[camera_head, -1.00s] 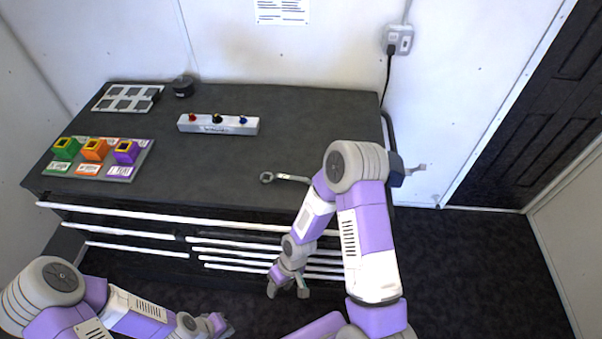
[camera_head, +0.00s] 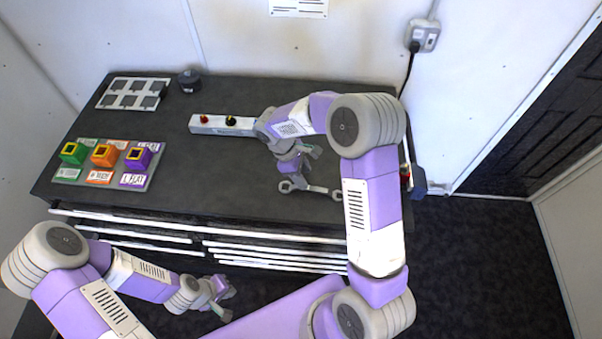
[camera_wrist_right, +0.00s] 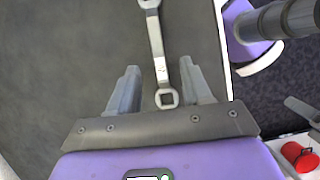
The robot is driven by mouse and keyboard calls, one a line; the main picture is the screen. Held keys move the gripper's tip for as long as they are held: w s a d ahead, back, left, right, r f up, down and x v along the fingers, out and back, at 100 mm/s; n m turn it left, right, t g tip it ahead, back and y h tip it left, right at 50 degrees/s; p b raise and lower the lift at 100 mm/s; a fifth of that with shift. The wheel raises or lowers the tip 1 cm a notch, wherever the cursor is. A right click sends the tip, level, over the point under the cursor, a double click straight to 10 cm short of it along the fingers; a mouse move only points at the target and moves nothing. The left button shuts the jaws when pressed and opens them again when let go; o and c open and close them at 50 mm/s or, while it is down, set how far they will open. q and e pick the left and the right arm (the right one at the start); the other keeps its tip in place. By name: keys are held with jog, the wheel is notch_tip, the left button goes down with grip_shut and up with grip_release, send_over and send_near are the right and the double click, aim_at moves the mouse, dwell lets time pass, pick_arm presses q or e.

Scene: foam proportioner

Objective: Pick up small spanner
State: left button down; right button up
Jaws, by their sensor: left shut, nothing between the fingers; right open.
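A grey metal spanner (camera_head: 318,190) lies on the dark worktop near its front edge, right of centre. In the right wrist view the spanner (camera_wrist_right: 157,45) runs lengthwise between the fingers, its near ring end close to the palm. My right gripper (camera_head: 300,170) is open over it, with one finger on each side. In the right wrist view the gripper (camera_wrist_right: 158,72) shows a gap on both sides of the spanner. Whether it touches the worktop I cannot tell. My left gripper (camera_head: 226,300) is shut and empty, low in front of the bench.
A pale bar with coloured knobs (camera_head: 215,124) lies behind, partly hidden by my right arm. Green, orange and purple blocks (camera_head: 105,155) stand on a board at left. A grey-white panel (camera_head: 134,93) and a dark round pot (camera_head: 188,80) are at the back left.

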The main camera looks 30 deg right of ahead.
aim_at(310, 188)
jog(key=shift+w+d+f, duration=0.1)
jog(key=shift+w+d, duration=0.05)
jog(key=shift+d, duration=0.05)
jog(key=x, duration=0.6)
jog(key=shift+w+a+f, duration=0.2)
jog(key=shift+a+f, duration=0.1)
jog(key=shift+a, duration=0.05)
jog(key=shift+s+d+f, duration=0.1)
jog(key=shift+s+f, duration=0.05)
jog(key=shift+f, duration=0.15)
jog(key=shift+c, duration=0.2)
grip_shut()
